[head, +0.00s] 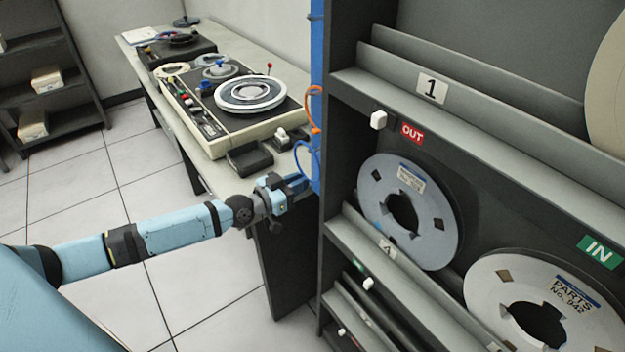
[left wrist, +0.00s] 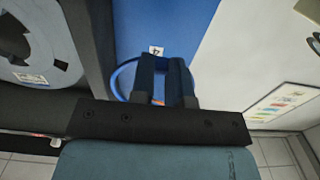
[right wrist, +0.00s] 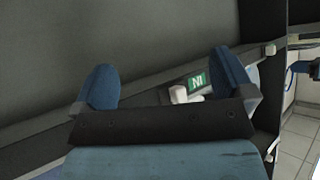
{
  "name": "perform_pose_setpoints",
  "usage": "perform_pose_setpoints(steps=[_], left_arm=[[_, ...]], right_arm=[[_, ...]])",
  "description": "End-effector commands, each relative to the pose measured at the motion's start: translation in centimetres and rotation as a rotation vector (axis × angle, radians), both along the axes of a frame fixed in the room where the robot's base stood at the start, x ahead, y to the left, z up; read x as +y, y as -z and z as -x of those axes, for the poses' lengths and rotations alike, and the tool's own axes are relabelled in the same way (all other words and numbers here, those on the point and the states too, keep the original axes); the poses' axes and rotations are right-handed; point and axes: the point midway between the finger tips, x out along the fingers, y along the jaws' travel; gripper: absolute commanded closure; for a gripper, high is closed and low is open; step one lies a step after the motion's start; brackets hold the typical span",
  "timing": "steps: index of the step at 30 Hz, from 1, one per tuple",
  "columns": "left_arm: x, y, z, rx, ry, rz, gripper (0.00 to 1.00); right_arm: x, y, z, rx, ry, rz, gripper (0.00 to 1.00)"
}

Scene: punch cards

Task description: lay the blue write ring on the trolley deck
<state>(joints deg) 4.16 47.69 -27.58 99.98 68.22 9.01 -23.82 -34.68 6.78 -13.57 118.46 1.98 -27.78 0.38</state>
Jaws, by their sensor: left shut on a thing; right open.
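The blue write ring (head: 297,152) is at the blue panel (head: 318,60) on the end of the rack, below an orange ring (head: 313,108). My left gripper (head: 288,186) is at the panel, shut on the blue ring. In the left wrist view the ring (left wrist: 114,82) arcs out on both sides of the close-set fingers (left wrist: 165,75), against the panel; a tag with a 4 shows above them. I cannot tell whether the ring is still on a peg. My right gripper (right wrist: 165,80) is open and empty, facing the dark rack. I cannot make out the trolley deck in any view.
The rack holds large tape reels (head: 437,222) behind ledges on the right. A long desk (head: 138,65) with tape equipment stands beyond the left gripper. Shelves (head: 60,97) with boxes stand at the far left. The tiled floor (head: 130,190) between is clear.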

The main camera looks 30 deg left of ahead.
Motion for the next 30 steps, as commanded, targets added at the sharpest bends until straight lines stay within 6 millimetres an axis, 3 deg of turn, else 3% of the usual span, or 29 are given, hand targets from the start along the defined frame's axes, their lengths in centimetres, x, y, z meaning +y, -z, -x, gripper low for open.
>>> perform_pose_setpoints(steps=[30], left_arm=[[3.1,-0.1,7.5,0.001,0.000,0.000,1.00]], right_arm=[[-0.1,-2.0,0.5,0.015,-0.004,0.007,0.00]])
